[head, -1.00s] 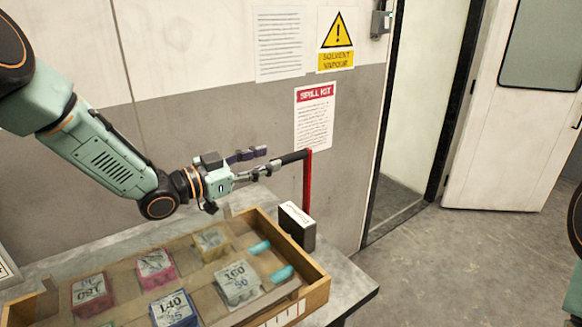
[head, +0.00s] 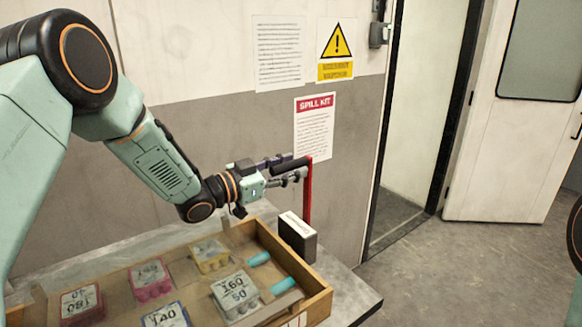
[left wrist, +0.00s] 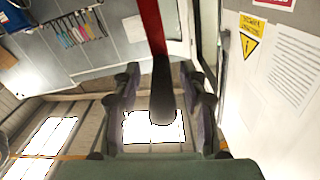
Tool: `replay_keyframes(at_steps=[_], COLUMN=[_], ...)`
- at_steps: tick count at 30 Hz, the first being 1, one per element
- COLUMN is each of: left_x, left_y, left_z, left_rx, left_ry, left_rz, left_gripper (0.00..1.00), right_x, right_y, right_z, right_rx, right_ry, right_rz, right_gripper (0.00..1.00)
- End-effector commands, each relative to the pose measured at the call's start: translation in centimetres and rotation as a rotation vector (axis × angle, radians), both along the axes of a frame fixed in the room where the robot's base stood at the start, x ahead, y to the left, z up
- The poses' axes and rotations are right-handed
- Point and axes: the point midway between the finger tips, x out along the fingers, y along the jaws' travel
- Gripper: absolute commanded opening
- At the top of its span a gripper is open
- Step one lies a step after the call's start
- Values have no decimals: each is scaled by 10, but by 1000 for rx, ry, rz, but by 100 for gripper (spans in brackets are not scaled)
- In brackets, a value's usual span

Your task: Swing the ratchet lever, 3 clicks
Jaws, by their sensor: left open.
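The ratchet lever is an upright red bar (head: 308,190) with a black grip (head: 291,167) pointing left from its top. A dark box with a white top (head: 297,238) is at the foot of the bar; whether they join is hidden. My left gripper (head: 295,166) is open, with its fingers on either side of the black grip. In the left wrist view, the black grip (left wrist: 162,95) lies between the open fingers, with a gap on both sides, and the red bar (left wrist: 151,27) runs away from its far end. My right gripper is not in view.
A wooden tray (head: 318,303) with several labelled blocks and turquoise pieces lies on the grey bench (head: 352,290) below my left arm. The wall with posted signs (head: 314,128) is close behind the lever. Open floor and a doorway are to the right.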

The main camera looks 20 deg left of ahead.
Motion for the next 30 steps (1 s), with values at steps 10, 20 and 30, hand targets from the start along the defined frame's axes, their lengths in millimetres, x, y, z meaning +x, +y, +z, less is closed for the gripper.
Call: replay_keyframes(at_steps=[10,20,30], left_x=[7,7,7], left_y=[-4,-4,-4], left_z=[0,0,0], left_rx=[-1,-1,0], left_ry=[0,0,1], left_rz=[1,1,1], left_gripper=[43,20,0], right_x=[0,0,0], right_y=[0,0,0], right_z=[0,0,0], right_rx=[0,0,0], right_ry=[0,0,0], right_rz=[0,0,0], right_gripper=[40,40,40])
